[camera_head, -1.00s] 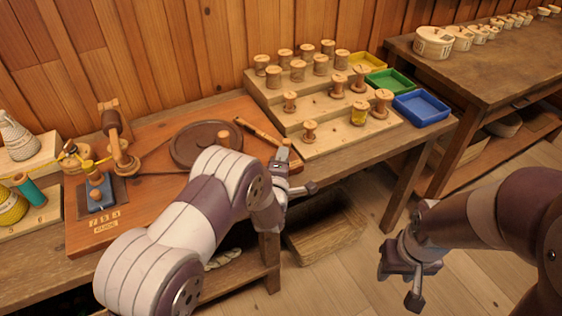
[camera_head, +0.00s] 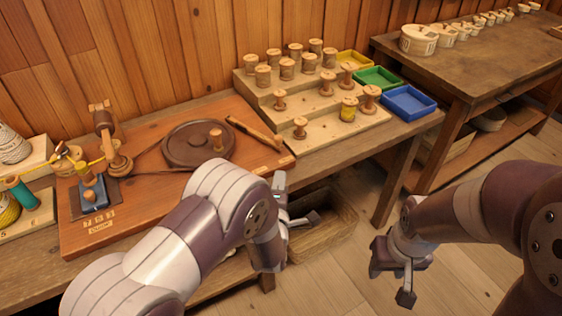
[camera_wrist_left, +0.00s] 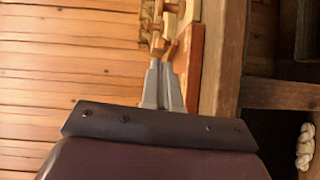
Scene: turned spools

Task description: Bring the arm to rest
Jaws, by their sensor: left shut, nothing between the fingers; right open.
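My left arm (camera_head: 195,225) comes in from the left in the head view. Its gripper (camera_head: 298,198) hangs just off the front edge of the near bench, right of the orange board. In the left wrist view the left gripper's fingers (camera_wrist_left: 162,85) are together with nothing between them. My right gripper (camera_head: 398,283) is over the floor at the right, open and empty, apart from both benches.
The orange board (camera_head: 130,228) bears a round brown wheel (camera_head: 185,150) and a blue guide block (camera_head: 94,197). A stepped wooden rack (camera_head: 325,130) holds several spools. Yellow, green and blue (camera_head: 408,103) trays stand beside it. Floor (camera_head: 345,275) shows between the arms.

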